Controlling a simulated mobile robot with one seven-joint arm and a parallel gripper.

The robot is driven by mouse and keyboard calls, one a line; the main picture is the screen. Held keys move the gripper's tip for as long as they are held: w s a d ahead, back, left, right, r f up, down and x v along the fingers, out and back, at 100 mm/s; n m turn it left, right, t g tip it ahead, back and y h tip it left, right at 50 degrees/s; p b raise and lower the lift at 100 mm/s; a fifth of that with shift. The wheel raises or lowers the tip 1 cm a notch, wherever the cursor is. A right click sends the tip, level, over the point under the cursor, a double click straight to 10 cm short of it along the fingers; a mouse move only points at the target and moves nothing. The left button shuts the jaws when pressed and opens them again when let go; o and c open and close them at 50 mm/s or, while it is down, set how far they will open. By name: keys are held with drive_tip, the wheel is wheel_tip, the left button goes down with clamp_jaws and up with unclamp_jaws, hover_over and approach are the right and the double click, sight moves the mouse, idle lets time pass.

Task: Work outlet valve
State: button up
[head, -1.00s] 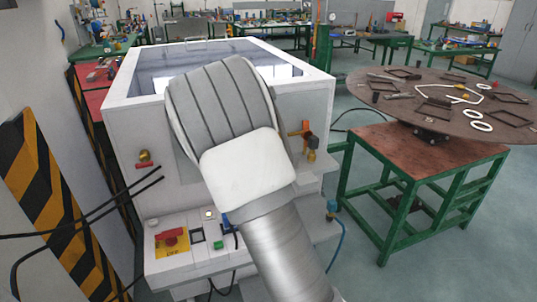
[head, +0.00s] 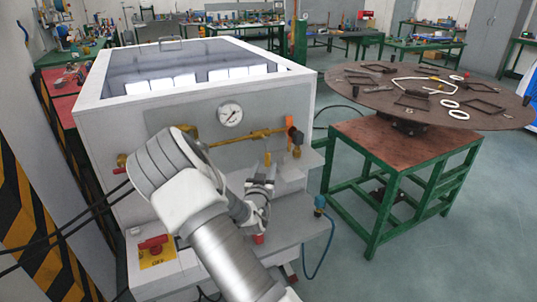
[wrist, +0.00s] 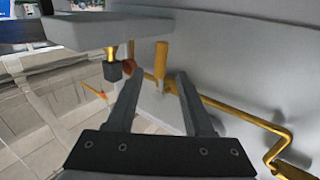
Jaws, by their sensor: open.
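An orange-handled valve (head: 294,135) stands at the right end of the brass pipe (head: 245,138) on the white generator's front. A second valve with a red handle (head: 121,166) sits at the left; I cannot tell by label which is the outlet valve. My gripper (head: 262,183) is open and empty, below the pipe and lower left of the orange handle. In the wrist view my two fingers (wrist: 158,75) are spread, with a short brass post (wrist: 161,60) showing between and beyond their tips. The brass pipe (wrist: 240,116) runs to the right there.
A pressure gauge (head: 230,115) sits above the pipe. A red switch (head: 152,244) on a yellow plate is at lower left. A blue-topped fitting (head: 320,203) with a hose is at the ledge's right. A round table (head: 385,92) stands right; floor between is clear.

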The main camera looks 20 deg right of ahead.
sight(268, 153)
drive_tip(key=x, duration=0.9)
clamp_jaws()
drive_tip(key=shift+b, duration=0.3)
idle(1.0)
